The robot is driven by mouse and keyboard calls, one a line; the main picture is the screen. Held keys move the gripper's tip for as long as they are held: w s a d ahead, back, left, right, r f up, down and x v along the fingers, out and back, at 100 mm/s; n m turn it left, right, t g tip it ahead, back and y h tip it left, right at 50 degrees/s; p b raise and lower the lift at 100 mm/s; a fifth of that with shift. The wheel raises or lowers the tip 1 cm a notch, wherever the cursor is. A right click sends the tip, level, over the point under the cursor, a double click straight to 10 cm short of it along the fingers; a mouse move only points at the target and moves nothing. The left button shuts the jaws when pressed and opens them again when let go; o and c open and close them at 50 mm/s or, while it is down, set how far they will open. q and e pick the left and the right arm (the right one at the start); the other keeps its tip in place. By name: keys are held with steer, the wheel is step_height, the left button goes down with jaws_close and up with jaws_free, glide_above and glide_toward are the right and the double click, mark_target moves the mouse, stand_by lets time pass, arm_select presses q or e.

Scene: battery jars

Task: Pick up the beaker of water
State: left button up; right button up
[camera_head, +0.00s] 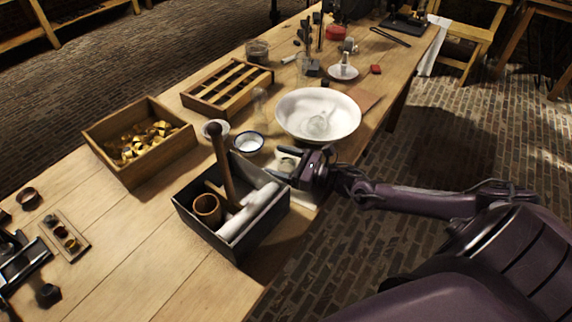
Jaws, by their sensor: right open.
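My right gripper (284,164) is open at the table's right edge, its fingers pointing left. A pale, partly clear thing (288,161) shows between or just behind the fingers; I cannot tell whether it is the beaker of water or whether the fingers touch it. A clear glass vessel (319,124) sits in the wide white bowl (290,103) beyond the gripper. Another clear, slim glass (260,100) stands left of the bowl. Water cannot be made out in either. My left gripper is not in view.
A dark open box (238,250) with a tall handle, a brown cup and a white roll stands just left of the gripper. A wooden box (128,178) of brass-coloured pieces and a slotted rack (228,88) stand farther left.

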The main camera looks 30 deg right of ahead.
steer(key=shift+c, duration=0.8)
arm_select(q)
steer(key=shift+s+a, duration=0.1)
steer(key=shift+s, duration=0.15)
arm_select(e)
steer(key=c, duration=1)
steer(key=shift+r, duration=0.2)
